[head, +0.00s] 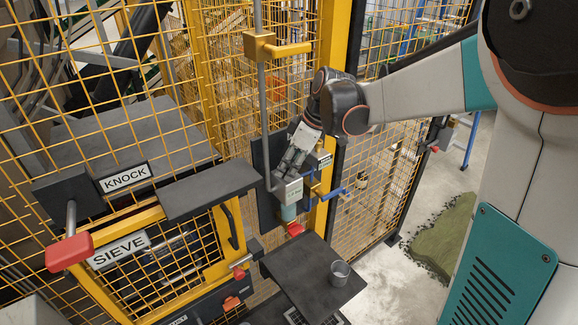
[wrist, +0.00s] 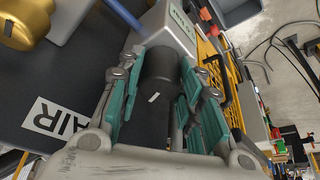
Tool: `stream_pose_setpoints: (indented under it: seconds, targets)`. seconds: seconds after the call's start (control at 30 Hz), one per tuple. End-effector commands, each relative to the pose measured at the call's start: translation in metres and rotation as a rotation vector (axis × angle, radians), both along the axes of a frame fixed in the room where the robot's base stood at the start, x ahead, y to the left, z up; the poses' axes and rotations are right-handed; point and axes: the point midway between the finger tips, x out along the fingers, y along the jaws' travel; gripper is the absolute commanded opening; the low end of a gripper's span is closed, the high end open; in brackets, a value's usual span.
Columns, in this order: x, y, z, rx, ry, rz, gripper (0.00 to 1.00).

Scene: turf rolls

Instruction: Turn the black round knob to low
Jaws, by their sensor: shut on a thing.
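The black round knob (wrist: 158,64) shows in the wrist view between my fingers. It has a short white mark on its dark surface, and I cannot read which setting it is at. It stands against a pale grey box (wrist: 172,28) with a partly visible label. My gripper (wrist: 160,76) is shut on the knob, with teal finger pads on both sides. In the head view my gripper (head: 291,158) points down at the small grey box (head: 291,190) on a dark panel. My fingers and the box hide the knob there.
A blue lever (head: 333,192) is right of the box, and a red knob (head: 295,229) is below it. A yellow post and mesh fence surround the panel. A grey cup (head: 340,273) stands on a dark shelf (head: 303,270). An AIR label (wrist: 48,119) shows in the wrist view.

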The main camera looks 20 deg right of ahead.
Motion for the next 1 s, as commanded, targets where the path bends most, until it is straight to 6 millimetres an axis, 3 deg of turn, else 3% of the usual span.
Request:
stream_pose_setpoints:
  seconds: [0.6,1.0]
  targets:
    - [0.0038,-0.0012,-0.0003,0.000,-0.001,0.578,0.10]
    - [0.0046,-0.0011,0.0001,-0.001,-0.001,0.845,0.10]
